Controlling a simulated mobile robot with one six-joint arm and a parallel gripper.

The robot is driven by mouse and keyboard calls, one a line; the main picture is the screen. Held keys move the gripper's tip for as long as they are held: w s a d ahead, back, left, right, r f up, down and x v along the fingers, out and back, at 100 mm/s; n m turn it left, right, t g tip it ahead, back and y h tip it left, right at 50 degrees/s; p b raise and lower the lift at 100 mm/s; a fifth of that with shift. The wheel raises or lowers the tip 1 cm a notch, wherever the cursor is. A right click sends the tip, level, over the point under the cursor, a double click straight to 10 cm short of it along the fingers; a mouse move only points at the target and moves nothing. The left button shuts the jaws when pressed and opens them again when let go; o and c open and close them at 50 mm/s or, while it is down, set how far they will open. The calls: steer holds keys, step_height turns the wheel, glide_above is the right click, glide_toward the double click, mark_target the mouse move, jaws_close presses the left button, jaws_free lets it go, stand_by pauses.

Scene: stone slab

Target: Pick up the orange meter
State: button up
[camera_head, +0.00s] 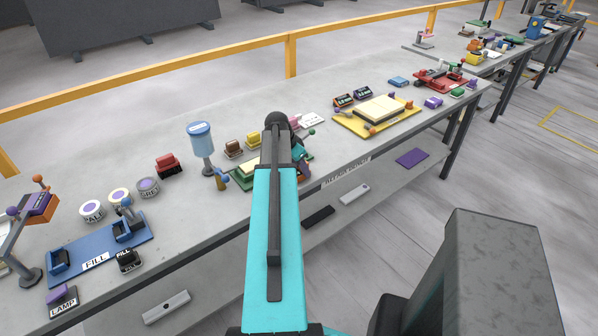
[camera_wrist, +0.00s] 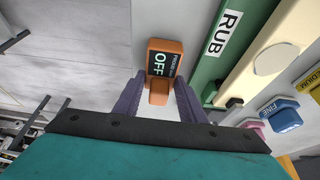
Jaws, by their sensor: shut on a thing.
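The orange meter (camera_wrist: 174,46) shows in the wrist view, upper middle, with a dark screen reading "OFF" and a smaller orange part on its near side. My gripper (camera_wrist: 159,92) has its two purple fingers on either side of that near part and is shut on the meter. The meter appears over or on the grey slab; I cannot tell whether it touches it.
A green board (camera_wrist: 220,50) labelled "RUB" with a cream block (camera_wrist: 275,55) lies close right of the meter. Blue (camera_wrist: 282,114) and pink (camera_wrist: 250,124) pieces sit nearby. In the head view, a blue canister stand (camera_head: 200,140) stands left of my arm.

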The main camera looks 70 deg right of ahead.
steer(key=shift+r+b, duration=0.9)
steer(key=shift+r, duration=0.75)
steer(key=s+a+b, duration=0.6)
steer(key=a, duration=0.5)
steer(key=shift+s+a+r, duration=0.3)
steer(key=shift+a+r, duration=0.05)
steer(key=shift+r, duration=0.1)
steer(key=shift+b, duration=0.45)
steer(key=b, duration=0.5)
steer(key=shift+s+a+b, duration=0.25)
steer(key=shift+a+b, duration=0.05)
steer(key=shift+b, duration=0.1)
steer(key=b, duration=0.2)
steer(key=a+b, duration=0.1)
steer(key=b, duration=0.1)
steer(key=shift+s+r+b, duration=0.1)
steer(key=shift+s+b, duration=0.15)
steer(key=shift+b, duration=0.1)
steer(key=shift+s+a+r+b, duration=0.1)
steer(key=shift+a+r+b, duration=0.2)
steer(key=shift+b, duration=0.5)
steer(key=shift+f, duration=0.1)
